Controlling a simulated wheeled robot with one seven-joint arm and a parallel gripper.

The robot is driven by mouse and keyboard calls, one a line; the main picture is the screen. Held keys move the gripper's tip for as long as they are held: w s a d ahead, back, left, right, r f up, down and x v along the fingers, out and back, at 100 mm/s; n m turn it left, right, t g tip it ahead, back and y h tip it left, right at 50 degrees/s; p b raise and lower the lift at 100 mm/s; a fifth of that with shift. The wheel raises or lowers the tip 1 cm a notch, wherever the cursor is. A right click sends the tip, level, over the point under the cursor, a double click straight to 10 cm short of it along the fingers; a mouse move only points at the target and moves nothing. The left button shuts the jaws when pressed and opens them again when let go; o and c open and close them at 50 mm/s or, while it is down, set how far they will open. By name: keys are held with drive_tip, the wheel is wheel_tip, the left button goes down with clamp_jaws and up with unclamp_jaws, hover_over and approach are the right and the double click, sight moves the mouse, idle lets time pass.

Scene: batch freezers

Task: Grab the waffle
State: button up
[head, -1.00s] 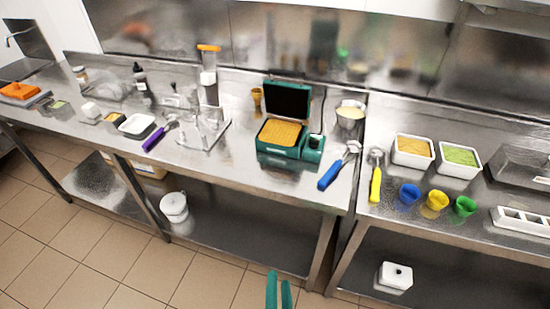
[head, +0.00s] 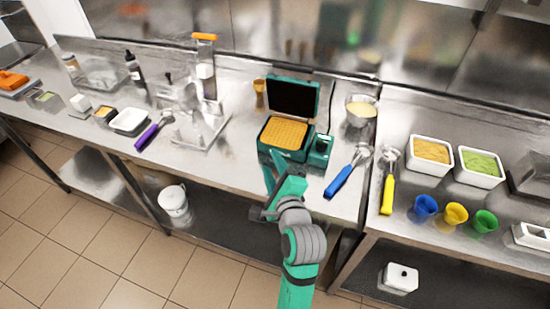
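The golden, grid-patterned waffle (head: 285,132) lies flat in the lower half of a green waffle maker (head: 322,148), whose lid stands open behind it. My gripper (head: 279,167) is in front of the waffle maker, over the front edge of the counter. Its green fingers are apart with nothing visible between them. The fingers point toward the waffle and seem short of it; the height gap is hard to judge. The waffle's top is in plain view.
A blue-handled scoop (head: 346,177) lies right of the waffle maker, with a metal bowl (head: 361,111) behind it. A clear dispenser stand (head: 206,132) is at left. A waffle cone (head: 260,92) stands behind left. The counter just left of the waffle maker is clear.

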sight(265, 142)
drive_tip(key=x, duration=1)
drive_tip(key=shift+w+d, duration=0.25)
drive_tip(key=shift+w, duration=0.1)
clamp_jaws()
